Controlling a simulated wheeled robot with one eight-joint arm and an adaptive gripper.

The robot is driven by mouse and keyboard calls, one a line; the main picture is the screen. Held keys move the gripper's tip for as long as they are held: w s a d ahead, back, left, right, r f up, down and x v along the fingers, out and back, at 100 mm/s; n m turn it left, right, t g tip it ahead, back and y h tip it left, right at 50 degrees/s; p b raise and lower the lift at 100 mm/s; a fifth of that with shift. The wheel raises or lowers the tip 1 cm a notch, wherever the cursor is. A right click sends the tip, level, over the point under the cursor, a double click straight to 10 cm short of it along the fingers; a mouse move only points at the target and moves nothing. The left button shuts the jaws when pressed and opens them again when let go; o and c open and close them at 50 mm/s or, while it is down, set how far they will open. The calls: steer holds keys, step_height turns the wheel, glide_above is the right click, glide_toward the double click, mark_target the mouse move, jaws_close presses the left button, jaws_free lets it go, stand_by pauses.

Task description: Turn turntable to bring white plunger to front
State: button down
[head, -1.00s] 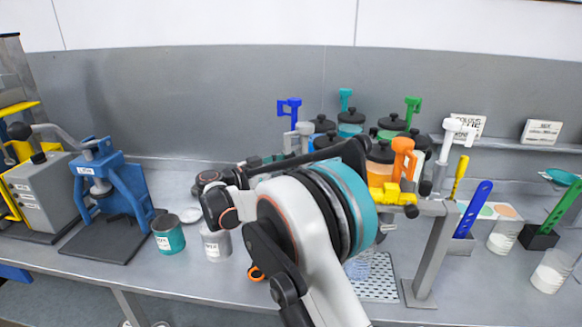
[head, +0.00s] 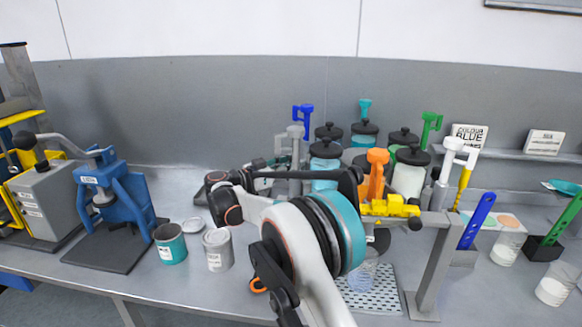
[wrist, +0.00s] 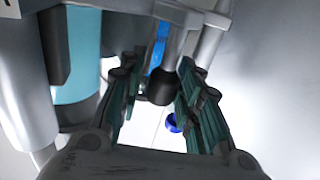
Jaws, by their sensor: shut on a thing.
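The white plunger (head: 455,155) stands upright at the right of the turntable, by the yellow clamp. The orange plunger (head: 376,172) is at the front, the green plunger (head: 431,124) back right, the teal plunger (head: 365,108) at the back, and the blue plunger (head: 303,118) back left. The grey plunger (head: 293,148) is at the left. My gripper (head: 277,163) reaches it from the left. In the wrist view my gripper (wrist: 158,80) has its fingers on either side of a grey rod with a black end. The turntable's base is hidden behind my arm.
Black-lidded jars (head: 325,165) stand among the plungers. The yellow clamp (head: 390,208) sits on a grey stand (head: 432,270) at the front right. A teal tin (head: 170,243) and a white tin (head: 218,250) stand left of my arm. A blue press (head: 110,190) is farther left.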

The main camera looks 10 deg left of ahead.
steer(key=shift+w+d, duration=0.1)
steer(key=shift+d, duration=0.15)
steer(key=c, duration=1.3)
jaws_free()
steer(key=shift+d, duration=0.1)
steer(key=shift+w+d, duration=0.1)
steer(key=shift+d, duration=0.05)
steer(key=shift+a, duration=0.2)
steer(key=v, duration=1.2)
